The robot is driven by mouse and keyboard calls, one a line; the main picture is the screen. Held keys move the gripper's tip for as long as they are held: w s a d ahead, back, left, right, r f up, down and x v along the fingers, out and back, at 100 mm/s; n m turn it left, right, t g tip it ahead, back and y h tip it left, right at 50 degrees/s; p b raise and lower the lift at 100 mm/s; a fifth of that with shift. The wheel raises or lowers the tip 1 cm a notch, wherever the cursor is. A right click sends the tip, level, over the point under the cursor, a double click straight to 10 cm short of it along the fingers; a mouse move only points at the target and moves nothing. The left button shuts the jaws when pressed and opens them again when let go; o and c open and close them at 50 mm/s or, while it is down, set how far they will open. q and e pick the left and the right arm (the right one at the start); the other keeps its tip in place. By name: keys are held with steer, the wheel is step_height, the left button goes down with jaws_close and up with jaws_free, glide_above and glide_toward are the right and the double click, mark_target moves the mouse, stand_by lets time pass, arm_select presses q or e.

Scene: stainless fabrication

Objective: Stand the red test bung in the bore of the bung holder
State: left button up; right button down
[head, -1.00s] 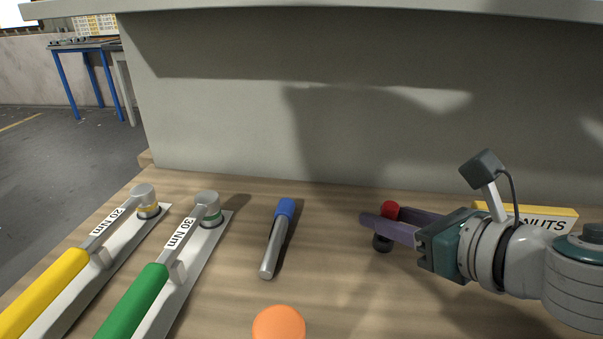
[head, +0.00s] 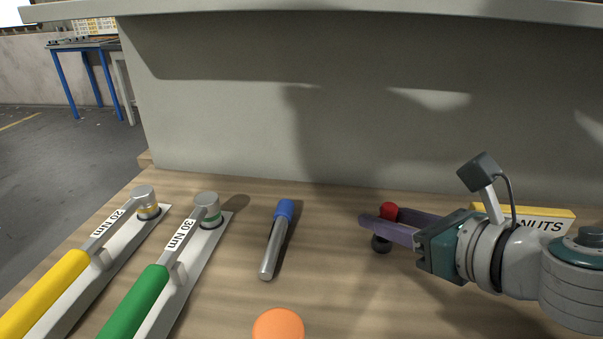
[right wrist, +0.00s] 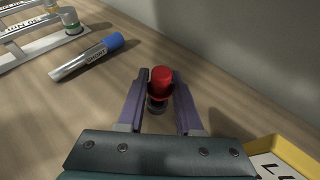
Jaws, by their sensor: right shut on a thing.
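The red test bung (head: 389,210) is upright between the fingers of my right gripper (head: 377,226), which is shut on it. In the right wrist view the red bung (right wrist: 161,82) shows its top between the two purple fingertips (right wrist: 159,92). A dark rounded piece (head: 381,245) shows directly below the fingers, low over the bench. I cannot tell whether it is the bung's lower end or the bung holder, and no bore is visible. My left gripper is not in view.
A blue-capped metal rod (head: 277,240) lies left of the gripper. Green (head: 135,300) and yellow (head: 45,292) handled torque wrenches are further left. An orange round thing (head: 278,325) is at the front. A yellow labelled bin (head: 560,213) is behind my right arm. A grey panel (head: 330,120) stands behind.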

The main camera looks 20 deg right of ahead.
steer(key=shift+f+b, duration=1.1)
steer(key=shift+f, duration=0.15)
stand_by(1.0)
steer(key=c, duration=0.5)
jaws_free()
steer(key=shift+s, duration=0.1)
steer(key=p+v, duration=0.1)
steer(key=v, duration=0.7)
steer(key=shift+s, duration=0.1)
steer(key=shift+v, duration=0.9)
steer(key=shift+d, duration=0.1)
